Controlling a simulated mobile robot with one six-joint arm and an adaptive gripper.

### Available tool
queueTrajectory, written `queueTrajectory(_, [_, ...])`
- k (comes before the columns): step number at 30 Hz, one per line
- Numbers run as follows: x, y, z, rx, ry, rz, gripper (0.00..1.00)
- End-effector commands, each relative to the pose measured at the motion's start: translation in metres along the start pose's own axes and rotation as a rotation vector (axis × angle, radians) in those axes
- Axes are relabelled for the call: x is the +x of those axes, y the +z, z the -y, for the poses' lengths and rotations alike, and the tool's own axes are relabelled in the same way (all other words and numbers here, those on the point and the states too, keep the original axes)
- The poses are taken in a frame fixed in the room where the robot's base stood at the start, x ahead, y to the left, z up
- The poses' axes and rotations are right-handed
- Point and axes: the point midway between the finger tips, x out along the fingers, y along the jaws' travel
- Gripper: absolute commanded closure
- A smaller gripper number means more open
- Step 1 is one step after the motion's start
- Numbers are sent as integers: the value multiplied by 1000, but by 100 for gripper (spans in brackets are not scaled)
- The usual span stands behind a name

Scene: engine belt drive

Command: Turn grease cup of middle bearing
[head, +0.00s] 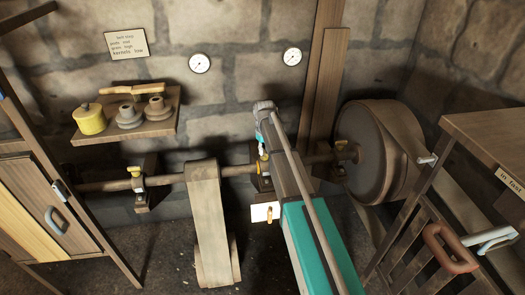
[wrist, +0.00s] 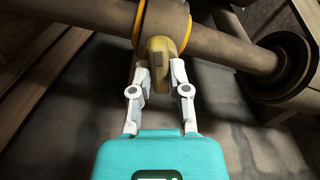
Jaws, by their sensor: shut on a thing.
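The middle bearing (head: 266,184) sits on the horizontal shaft (head: 238,170), to the right of the flat belt. Its yellow grease cup (head: 263,167) is partly hidden by my arm in the head view. In the wrist view the dull yellow cup (wrist: 158,62) stands against the shaft (wrist: 215,45). My gripper (wrist: 158,75) has its two white fingers on either side of the cup, shut on it. In the head view my gripper (head: 261,146) reaches the bearing from above, and its fingertips are hard to make out.
The left bearing (head: 138,184) and right bearing (head: 342,150) carry the same shaft. A belt (head: 208,215) hangs left of my arm; a large pulley (head: 365,150) stands right. A wooden shelf (head: 130,130) holds a yellow pot (head: 89,120). A slatted crate (head: 415,235) is at front right.

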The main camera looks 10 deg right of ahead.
Motion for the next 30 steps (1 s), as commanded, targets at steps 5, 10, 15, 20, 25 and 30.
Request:
queueTrajectory(5, [0, 5, -2, 168, 5, 10, 100])
queueTrajectory(10, [0, 5, -1, 329, 5, 9, 100])
queueTrajectory(15, [0, 5, -1, 491, 6, 9, 100])
queueTrajectory(20, [0, 5, 0, 642, 6, 8, 100])
queueTrajectory(25, [0, 5, 0, 803, 6, 8, 100])
queueTrajectory(30, [0, 5, 0, 964, 6, 8, 100])
